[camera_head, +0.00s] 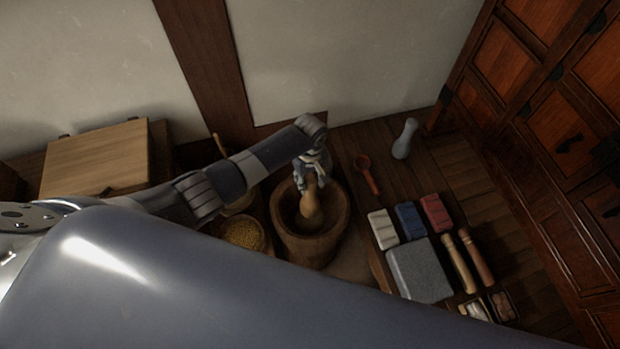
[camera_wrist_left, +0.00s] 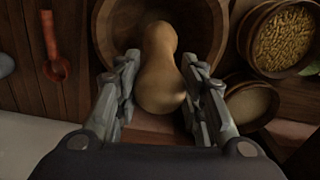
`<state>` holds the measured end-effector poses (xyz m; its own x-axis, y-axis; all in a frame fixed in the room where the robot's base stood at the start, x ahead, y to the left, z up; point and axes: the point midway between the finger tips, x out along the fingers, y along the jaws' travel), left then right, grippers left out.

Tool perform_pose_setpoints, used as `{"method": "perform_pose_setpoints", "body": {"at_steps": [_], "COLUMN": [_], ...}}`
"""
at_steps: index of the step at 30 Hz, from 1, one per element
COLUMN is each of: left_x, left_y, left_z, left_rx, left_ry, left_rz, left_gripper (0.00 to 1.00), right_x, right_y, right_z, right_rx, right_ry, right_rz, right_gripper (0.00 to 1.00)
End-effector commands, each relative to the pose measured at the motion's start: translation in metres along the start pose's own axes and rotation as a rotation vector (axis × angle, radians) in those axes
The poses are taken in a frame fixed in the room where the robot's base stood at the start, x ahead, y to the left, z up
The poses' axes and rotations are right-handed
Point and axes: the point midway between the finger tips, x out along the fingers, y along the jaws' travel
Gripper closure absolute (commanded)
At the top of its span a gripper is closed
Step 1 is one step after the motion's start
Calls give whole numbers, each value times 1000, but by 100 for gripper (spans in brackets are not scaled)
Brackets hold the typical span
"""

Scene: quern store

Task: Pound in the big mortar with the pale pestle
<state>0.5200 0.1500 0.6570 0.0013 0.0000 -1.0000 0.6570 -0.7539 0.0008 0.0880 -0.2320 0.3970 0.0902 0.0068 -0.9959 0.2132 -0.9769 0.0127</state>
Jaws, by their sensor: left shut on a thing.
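The big wooden mortar (camera_head: 329,244) stands on the floor near the middle of the head view; its rim also shows in the left wrist view (camera_wrist_left: 101,30). The pale tan pestle (camera_head: 311,208) has its lower part inside the mortar's mouth, somewhat tilted. In the left wrist view the pestle's rounded top (camera_wrist_left: 160,75) sits between the two fingers. My left gripper (camera_head: 310,181) is above the mortar and shut on the pestle; its fingers also show in the left wrist view (camera_wrist_left: 160,95). The pestle's contact with the mortar's bottom cannot be made out. My right gripper is not in view.
Left of the mortar are a grain bowl (camera_head: 243,234) and a bowl of pale powder (camera_wrist_left: 252,103). To its right lie a red spoon (camera_head: 368,176), a pale grey waisted object (camera_head: 405,138), coloured blocks (camera_head: 410,221), a grey slab (camera_head: 420,270) and wooden rods. A cabinet (camera_head: 540,120) bounds the right.

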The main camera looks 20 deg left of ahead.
Motion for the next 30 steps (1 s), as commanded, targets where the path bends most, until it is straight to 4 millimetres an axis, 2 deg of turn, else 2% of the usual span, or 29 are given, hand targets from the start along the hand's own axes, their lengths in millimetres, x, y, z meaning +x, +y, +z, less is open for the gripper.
{"method": "perform_pose_setpoints", "body": {"at_steps": [1, 9, 11, 18, 21, 30], "left_x": [-5, -1, 6, 52, 65, 70], "left_y": [1, 1, 1, 1, 1, 1], "left_z": [0, 0, 0, 1, 0, 0], "left_rx": [0, 0, -1, -1, -2, 0], "left_ry": [0, 0, -1, -2, -2, 0], "left_rz": [2, 2, 1, 1, 1, 2], "left_gripper": [97, 97, 97, 97, 97, 97], "right_x": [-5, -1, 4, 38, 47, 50], "right_y": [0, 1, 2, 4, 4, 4], "right_z": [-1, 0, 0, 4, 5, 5], "right_rx": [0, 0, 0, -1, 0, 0], "right_ry": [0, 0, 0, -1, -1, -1], "right_rz": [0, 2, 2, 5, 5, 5], "right_gripper": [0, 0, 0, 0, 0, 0]}}
